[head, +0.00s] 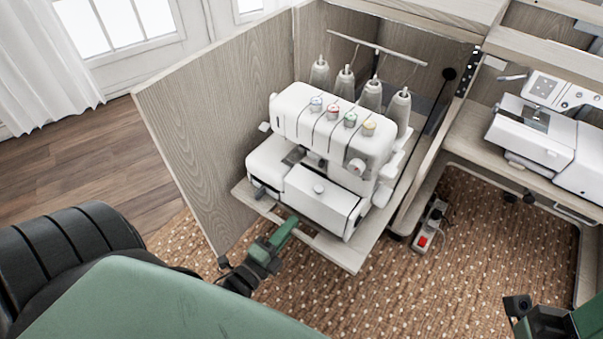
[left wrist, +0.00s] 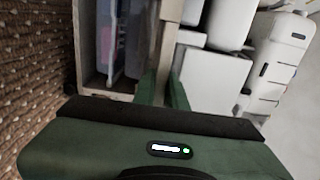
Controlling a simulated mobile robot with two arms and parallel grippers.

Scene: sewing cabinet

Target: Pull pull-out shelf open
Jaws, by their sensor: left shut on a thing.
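The pull-out shelf (head: 338,252) is a pale wood board that bears a white serger (head: 325,160). It sticks out of the cabinet, over the carpet. My left gripper (head: 288,226) is at the shelf's front edge, with its green fingers closed on the board. In the left wrist view the fingers (left wrist: 162,88) are around the wooden edge of the shelf (left wrist: 169,40), with the white serger to its right. The exact contact is partly hidden by the fingers. My right gripper (head: 518,306) is at the lower right, away from the shelf, its fingertips unclear.
A cabinet door panel (head: 205,125) stands open left of the shelf. A white sewing machine (head: 545,135) sits on the table at right. A power strip (head: 430,225) is beside the shelf. The patterned carpet (head: 400,300) in front is clear.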

